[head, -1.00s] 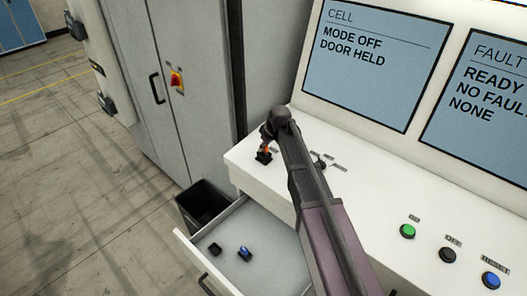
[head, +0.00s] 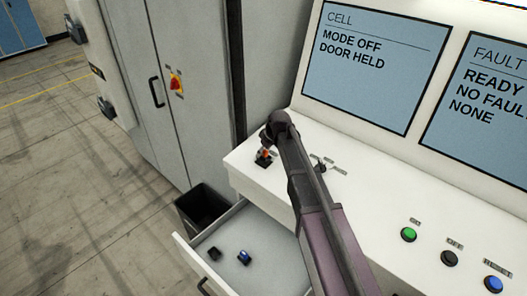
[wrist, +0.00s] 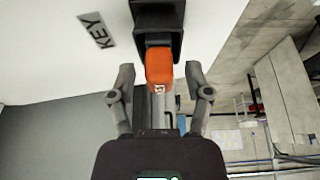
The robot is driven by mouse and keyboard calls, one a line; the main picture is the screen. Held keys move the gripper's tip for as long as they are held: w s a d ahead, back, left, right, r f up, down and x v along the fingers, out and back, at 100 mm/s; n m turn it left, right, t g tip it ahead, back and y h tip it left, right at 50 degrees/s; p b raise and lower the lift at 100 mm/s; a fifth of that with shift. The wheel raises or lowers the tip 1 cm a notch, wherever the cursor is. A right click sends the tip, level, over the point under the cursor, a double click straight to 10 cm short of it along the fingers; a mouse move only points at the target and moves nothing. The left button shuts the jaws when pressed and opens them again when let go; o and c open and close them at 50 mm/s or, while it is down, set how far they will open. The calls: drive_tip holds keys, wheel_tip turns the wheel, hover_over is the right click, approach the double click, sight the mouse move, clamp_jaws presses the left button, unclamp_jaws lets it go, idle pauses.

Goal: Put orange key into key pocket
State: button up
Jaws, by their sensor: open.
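The orange key (wrist: 159,68) sits with its far end at the mouth of the black key pocket (wrist: 157,17), beside a KEY label (wrist: 97,30). How deep it sits cannot be told. My gripper (wrist: 159,73) is open, one finger on each side of the key's near end, with a gap on both sides.
The white console (head: 370,205) has a small switch (head: 320,168) near the pocket and green, black and blue buttons on the right. Below, an open drawer (head: 228,280) holds a black item (head: 214,254) and a blue item (head: 244,257). A black bin (head: 202,205) stands beside it.

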sight(266, 151)
drive_tip(key=shift+r, duration=0.15)
drive_tip(key=p+v, duration=0.3)
drive_tip(key=shift+r+p, duration=0.25)
drive_tip(key=shift+p, duration=0.05)
drive_tip(key=p+v, duration=0.7)
drive_tip(key=v, duration=0.1)
drive_tip(key=shift+r+p, duration=0.25)
drive_tip(key=shift+p, duration=0.15)
drive_tip(key=shift+s+d, duration=0.1)
drive_tip(key=shift+s, duration=0.05)
idle(0.6)
drive_tip(key=s+d+f+m+g+h, duration=0.1)
drive_tip(key=s+d+m+g+h, duration=0.1)
drive_tip(key=s+d+m, duration=0.8)
drive_tip(key=s+d+h, duration=0.1)
drive_tip(key=s+d, duration=0.8)
drive_tip(key=s, duration=0.4)
drive_tip(key=shift+d+f+g+h, duration=0.2)
drive_tip(key=shift+g+h, duration=0.1)
drive_tip(key=shift+g, duration=0.1)
